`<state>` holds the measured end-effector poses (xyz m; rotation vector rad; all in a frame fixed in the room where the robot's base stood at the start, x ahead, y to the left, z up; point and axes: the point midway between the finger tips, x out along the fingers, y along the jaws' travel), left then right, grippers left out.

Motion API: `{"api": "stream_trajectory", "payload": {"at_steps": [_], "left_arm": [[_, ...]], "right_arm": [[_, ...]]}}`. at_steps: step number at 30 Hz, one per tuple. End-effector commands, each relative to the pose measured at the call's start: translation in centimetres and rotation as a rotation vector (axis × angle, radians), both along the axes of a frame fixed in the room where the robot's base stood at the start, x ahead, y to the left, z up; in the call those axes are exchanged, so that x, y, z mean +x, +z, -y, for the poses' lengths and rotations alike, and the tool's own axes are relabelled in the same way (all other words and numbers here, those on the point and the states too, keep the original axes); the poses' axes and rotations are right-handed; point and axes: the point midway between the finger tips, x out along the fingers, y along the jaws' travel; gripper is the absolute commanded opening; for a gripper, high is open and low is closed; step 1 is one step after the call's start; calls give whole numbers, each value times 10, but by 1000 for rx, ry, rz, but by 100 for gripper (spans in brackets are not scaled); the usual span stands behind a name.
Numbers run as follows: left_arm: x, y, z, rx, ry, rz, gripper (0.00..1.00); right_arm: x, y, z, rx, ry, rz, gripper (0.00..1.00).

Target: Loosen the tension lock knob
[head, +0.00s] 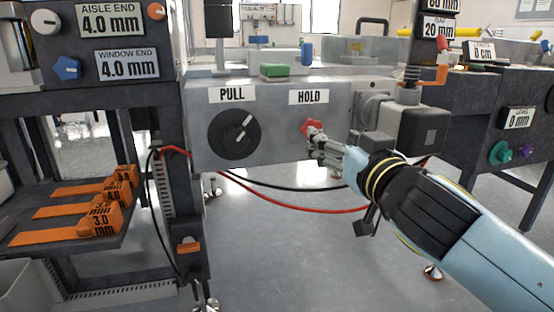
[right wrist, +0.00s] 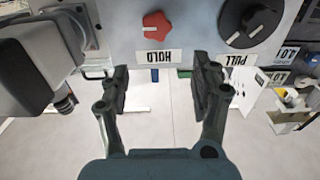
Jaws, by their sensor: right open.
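A red lobed knob (head: 312,126) sits under the "HOLD" label (head: 308,97) on the grey machine panel. I take it for the tension lock knob. It also shows in the right wrist view (right wrist: 157,27), with a white pointer line, beyond my fingertips and apart from them. My right gripper (head: 314,144) is in front of the panel, just below the knob, and partly covers its lower edge. In the right wrist view its two fingers (right wrist: 161,82) stand well apart with nothing between them. My left gripper is not in view.
A black "PULL" dial (head: 234,133) is left of the red knob. A grey motor-like block (head: 408,130) juts out on the right, close to my right forearm. Black and red cables (head: 290,201) hang below the panel. Orange tagged blocks (head: 100,217) lie on the left shelf.

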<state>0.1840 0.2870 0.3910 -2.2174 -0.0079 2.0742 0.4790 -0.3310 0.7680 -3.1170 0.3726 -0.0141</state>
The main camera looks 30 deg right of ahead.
Motion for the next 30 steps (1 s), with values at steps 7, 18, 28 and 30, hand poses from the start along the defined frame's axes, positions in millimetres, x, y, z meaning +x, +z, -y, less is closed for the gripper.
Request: {"api": "stream_trajectory", "payload": {"at_steps": [7,18,28,30], "left_arm": [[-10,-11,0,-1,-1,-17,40],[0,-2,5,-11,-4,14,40],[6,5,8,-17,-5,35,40],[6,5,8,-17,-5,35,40]], "right_arm": [[15,-12,4,-5,2,-6,63],[83,-14,20,-4,2,-9,63],[107,-13,26,-4,3,-11,63],[107,-13,26,-4,3,-11,63]]}}
